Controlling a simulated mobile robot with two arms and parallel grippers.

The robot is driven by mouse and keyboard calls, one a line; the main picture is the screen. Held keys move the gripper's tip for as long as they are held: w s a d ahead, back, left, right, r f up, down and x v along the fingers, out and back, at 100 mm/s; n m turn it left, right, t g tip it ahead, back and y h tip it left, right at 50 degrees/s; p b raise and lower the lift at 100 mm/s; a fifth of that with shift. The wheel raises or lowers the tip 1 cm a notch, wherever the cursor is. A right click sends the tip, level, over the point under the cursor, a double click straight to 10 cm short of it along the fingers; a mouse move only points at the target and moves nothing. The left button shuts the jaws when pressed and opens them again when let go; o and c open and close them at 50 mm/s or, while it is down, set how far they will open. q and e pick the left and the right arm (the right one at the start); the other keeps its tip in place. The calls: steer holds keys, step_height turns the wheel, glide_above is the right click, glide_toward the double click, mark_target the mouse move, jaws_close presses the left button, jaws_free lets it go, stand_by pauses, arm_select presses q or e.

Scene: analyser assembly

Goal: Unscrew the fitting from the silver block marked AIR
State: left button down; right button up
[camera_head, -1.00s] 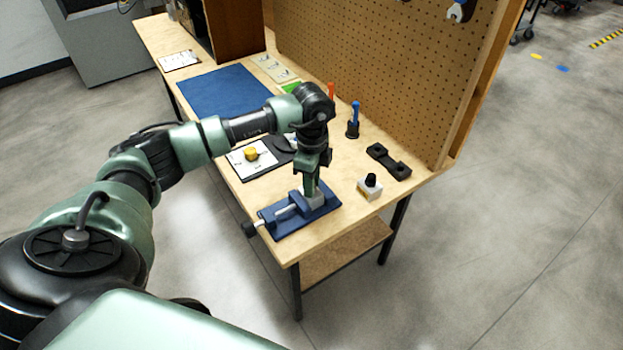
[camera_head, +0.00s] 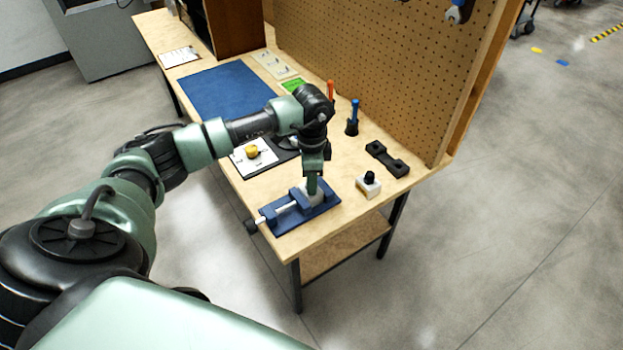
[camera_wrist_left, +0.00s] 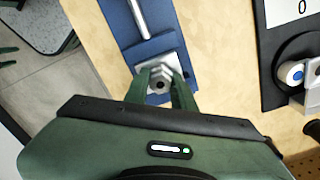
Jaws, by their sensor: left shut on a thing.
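The silver block (camera_wrist_left: 176,62) is held in the jaws of a blue vise (camera_wrist_left: 160,40) near the front of the bench. A metallic hex fitting (camera_wrist_left: 159,83) with a dark central hole sits on the block. No AIR marking can be read. My left gripper (camera_wrist_left: 157,77) points down and is shut on the fitting, one finger at each side of it. In the head view my left gripper (camera_head: 313,187) is over the blue vise (camera_head: 325,208) and hides much of the block and the fitting. My right gripper is not in view.
A white block with a black knob (camera_head: 369,184) and a black bracket (camera_head: 388,159) are right of the vise. A blue-handled tool (camera_head: 353,118) stands upright behind. A pegboard (camera_head: 375,70) borders the bench's back.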

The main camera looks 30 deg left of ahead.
arm_select(q)
steer(key=shift+r, duration=0.1)
steer(key=shift+r+p, duration=2.1)
steer(key=shift+r, duration=0.35)
